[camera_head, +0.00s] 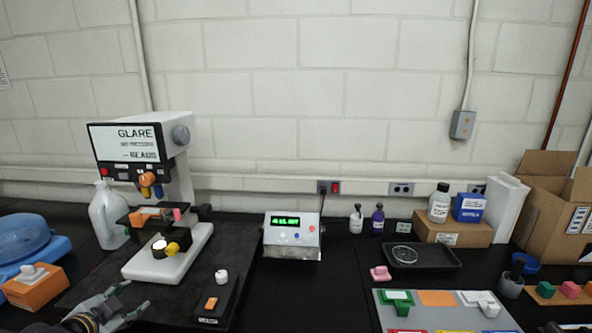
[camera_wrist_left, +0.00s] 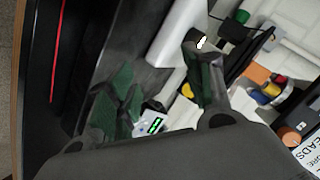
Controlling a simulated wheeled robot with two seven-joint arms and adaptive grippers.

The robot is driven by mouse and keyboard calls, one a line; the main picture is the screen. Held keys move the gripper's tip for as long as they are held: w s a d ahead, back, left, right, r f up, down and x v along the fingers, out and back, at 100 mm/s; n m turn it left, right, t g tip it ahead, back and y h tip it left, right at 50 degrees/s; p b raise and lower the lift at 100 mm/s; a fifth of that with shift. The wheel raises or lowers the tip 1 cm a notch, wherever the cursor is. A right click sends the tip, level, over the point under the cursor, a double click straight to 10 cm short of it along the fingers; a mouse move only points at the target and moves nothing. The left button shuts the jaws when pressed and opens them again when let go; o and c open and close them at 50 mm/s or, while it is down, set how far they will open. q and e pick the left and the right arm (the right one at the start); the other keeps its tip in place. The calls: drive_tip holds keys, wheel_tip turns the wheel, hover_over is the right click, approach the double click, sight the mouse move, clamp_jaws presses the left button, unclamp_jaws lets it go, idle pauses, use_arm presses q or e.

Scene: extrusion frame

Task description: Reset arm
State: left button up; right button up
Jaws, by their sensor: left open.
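My left gripper (camera_head: 121,303) is at the lower left of the head view, above the front of the black mat, with its jaws apart and nothing between them. In the left wrist view its two dark green-padded fingers (camera_wrist_left: 165,90) are spread. It is in front of the white microscope-like machine (camera_head: 170,255), apart from it. To its right lies a small black box (camera_head: 207,318) with an orange button and a white knob. My right gripper does not show in either view.
A silver box with a green display (camera_head: 292,234) stands at mid-table. An orange box (camera_head: 35,287) and a blue device (camera_head: 28,246) are at the left. A black tray (camera_head: 440,259), a coloured block board (camera_head: 408,322) and cardboard boxes (camera_head: 556,206) fill the right.

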use_arm(q)
drive_tip(key=s+d+f+n+g+h, duration=0.1)
drive_tip(key=s+d+f+n+g, duration=0.65)
drive_tip(key=s+d+f, duration=1.05)
wheel_tip(320, 180, down, 34)
drive_tip(key=s+m+g, duration=0.1)
drive_tip(key=g, duration=0.1)
drive_tip(key=s+a+f, duration=0.2)
drive_tip(key=s+f, duration=0.8)
drive_tip(key=s, duration=0.1)
drive_tip(key=s+a+f+g, duration=0.1)
drive_tip(key=s+f, duration=0.9)
drive_tip(key=s, duration=0.1)
drive_tip(key=shift+s+a+f, duration=0.2)
drive_tip(key=shift+s+a, duration=0.2)
drive_tip(key=shift+g, duration=0.25)
